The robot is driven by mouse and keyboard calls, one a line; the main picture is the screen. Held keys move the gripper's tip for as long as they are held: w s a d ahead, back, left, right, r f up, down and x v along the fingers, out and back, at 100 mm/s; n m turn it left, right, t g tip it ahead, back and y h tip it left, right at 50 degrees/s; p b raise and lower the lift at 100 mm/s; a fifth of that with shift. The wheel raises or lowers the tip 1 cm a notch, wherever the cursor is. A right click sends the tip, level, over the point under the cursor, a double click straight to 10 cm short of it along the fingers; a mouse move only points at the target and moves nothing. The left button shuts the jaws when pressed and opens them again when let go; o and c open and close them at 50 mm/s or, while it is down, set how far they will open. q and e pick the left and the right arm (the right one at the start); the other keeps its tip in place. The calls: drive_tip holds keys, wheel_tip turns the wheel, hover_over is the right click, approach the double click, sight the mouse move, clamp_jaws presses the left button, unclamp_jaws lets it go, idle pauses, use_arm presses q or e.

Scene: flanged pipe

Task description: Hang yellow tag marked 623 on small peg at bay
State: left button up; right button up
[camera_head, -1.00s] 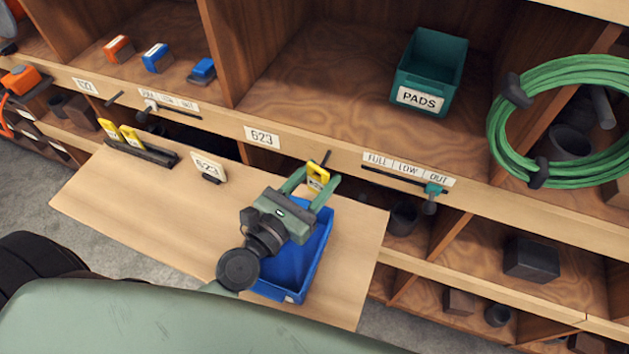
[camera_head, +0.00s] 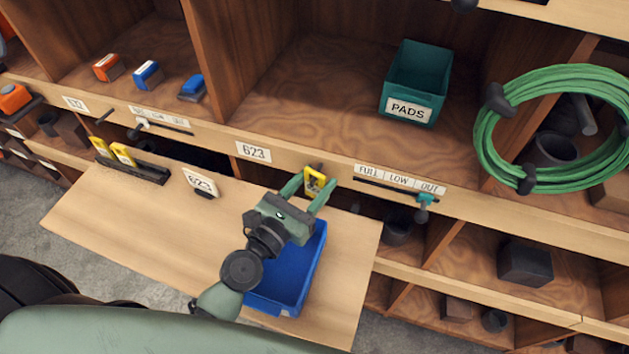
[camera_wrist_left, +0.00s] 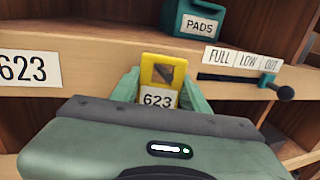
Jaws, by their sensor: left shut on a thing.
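My left gripper (camera_head: 313,187) is shut on the yellow tag (camera_head: 315,179), held upright at the shelf's front edge. In the left wrist view the tag (camera_wrist_left: 159,97) faces me, with a white 623 label below a hole. A dark shape shows through the hole; I cannot tell whether it is the peg passing through or shadow behind. The small dark peg (camera_head: 319,167) on the bay's edge is mostly hidden behind the tag in the head view. The bay's 623 label (camera_head: 253,152) is left of the tag. My right gripper is not in view.
A blue bin (camera_head: 290,275) sits on the pull-out board (camera_head: 120,205) below my gripper. A 623 card stand (camera_head: 200,183) and a rack with yellow tags (camera_head: 130,163) are at left. A FULL/LOW/OUT slider (camera_head: 424,200) is to the right. A PADS bin (camera_head: 415,80) stands in the bay.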

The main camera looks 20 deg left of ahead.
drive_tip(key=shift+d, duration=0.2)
use_arm(q)
drive_tip(key=o, duration=1.4)
drive_tip(key=shift+d+r, duration=0.1)
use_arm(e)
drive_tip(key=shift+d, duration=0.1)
use_arm(q)
drive_tip(key=shift+s+a, duration=0.1)
drive_tip(key=shift+a, duration=0.1)
drive_tip(key=b+v, duration=0.1)
drive_tip(key=v, duration=0.2)
drive_tip(key=b+v, duration=0.2)
drive_tip(key=v, duration=0.2)
drive_tip(key=shift+s+d, duration=0.1)
drive_tip(key=shift+s, duration=0.25)
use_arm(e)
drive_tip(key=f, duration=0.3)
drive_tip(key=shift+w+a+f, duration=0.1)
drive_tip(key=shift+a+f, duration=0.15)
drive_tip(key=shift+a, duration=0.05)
